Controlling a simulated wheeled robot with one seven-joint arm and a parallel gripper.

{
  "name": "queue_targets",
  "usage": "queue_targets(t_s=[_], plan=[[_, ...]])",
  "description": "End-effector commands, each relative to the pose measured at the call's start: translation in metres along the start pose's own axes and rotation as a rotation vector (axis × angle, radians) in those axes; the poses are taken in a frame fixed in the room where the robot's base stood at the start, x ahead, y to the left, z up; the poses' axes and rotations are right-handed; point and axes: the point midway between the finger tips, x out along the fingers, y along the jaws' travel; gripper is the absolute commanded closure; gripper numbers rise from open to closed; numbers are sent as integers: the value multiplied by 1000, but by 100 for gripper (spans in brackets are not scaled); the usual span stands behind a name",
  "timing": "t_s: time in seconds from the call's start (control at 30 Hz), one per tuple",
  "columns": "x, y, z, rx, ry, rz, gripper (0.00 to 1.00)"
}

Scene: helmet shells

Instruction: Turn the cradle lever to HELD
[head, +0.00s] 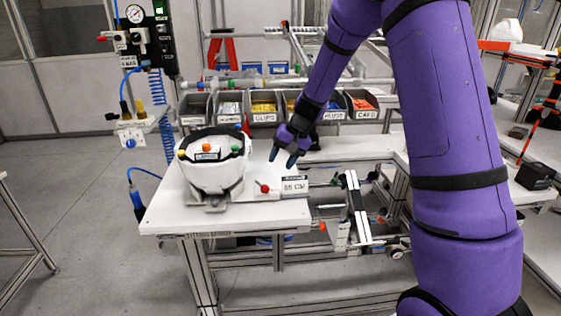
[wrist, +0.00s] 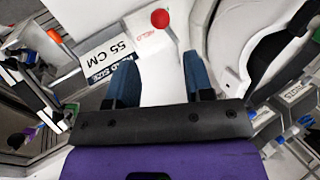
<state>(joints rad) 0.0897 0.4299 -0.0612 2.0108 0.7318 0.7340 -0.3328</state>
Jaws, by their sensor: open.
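The cradle lever's red ball knob (head: 265,187) stands over the white bench top, in front and to the right of the white helmet shell (head: 213,178) in its cradle. In the wrist view the red knob (wrist: 160,18) is beyond my fingertips, with a thin rod. Small upside-down red lettering (wrist: 143,31), apparently HELD, lies just left of the rod. My gripper (head: 283,158) is open and empty above the bench, up and right of the knob in the head view. Its two blue fingers (wrist: 160,75) are apart, not touching the lever.
A 55 CM head-size plate (head: 294,185) lies at the bench's right edge, beside the lever. Labelled part bins (head: 262,108) line the back. A gauge panel (head: 138,30) and a blue coiled hose (head: 161,115) stand at the left.

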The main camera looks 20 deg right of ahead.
Motion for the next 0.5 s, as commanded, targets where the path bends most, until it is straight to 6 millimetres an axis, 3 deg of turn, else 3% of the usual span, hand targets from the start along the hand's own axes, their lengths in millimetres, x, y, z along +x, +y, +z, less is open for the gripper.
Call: queue_targets(t_s=[0.03,0.2,0.5], plan=[[1,0,0,-1,0,2,64],[12,-2,6,-26,-2,45,100],[44,-5,24,-139,17,222,100]])
